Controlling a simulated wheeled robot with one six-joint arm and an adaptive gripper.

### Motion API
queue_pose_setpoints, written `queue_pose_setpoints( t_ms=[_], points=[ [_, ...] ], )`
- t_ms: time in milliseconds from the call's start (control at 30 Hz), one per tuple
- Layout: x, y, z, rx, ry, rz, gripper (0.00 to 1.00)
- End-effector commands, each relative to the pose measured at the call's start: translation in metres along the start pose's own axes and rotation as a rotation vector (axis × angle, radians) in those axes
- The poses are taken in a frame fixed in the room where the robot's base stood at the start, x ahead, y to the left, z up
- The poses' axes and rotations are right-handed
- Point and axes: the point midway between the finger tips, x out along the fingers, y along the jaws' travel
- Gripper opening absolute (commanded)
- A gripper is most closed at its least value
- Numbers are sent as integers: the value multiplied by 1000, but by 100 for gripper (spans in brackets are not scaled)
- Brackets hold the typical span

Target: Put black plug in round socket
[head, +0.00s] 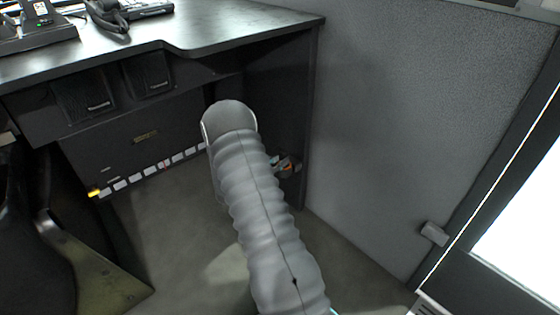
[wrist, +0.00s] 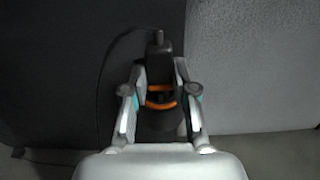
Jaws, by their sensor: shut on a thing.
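In the wrist view my gripper (wrist: 160,90) has both fingers closed in on a black plug (wrist: 158,62), with a dark cable (wrist: 104,75) running from its top and looping down to the left. Orange bands show between the fingers. A dark rounded shape (wrist: 160,122) sits behind and below the fingers; I cannot tell whether it is the round socket or part of the plug. In the head view my gripper (head: 286,165) shows only in part beside my arm, low under the desk near its right side panel. The plug and the socket cannot be made out there.
The black desk (head: 215,30) overhangs the space where my gripper is. Its side panel (head: 310,110) and a grey partition (head: 410,120) stand to the right. A row of small white labels or switches (head: 150,172) runs low at the left. A dark seat (head: 30,230) stands far left.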

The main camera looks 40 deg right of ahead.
Motion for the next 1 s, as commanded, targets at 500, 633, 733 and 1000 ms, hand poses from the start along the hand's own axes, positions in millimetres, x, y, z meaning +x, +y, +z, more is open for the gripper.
queue_pose_setpoints(
  t_ms=[500, 633, 733, 1000],
  points=[
    [0, 0, -10, 0, 0, 0, 0],
    [0, 0, -13, 1, 0, 0, 0],
    [0, 0, -14, 1, 0, 0, 0],
    [0, 0, -14, 0, 1, 0, 0]
  ],
)
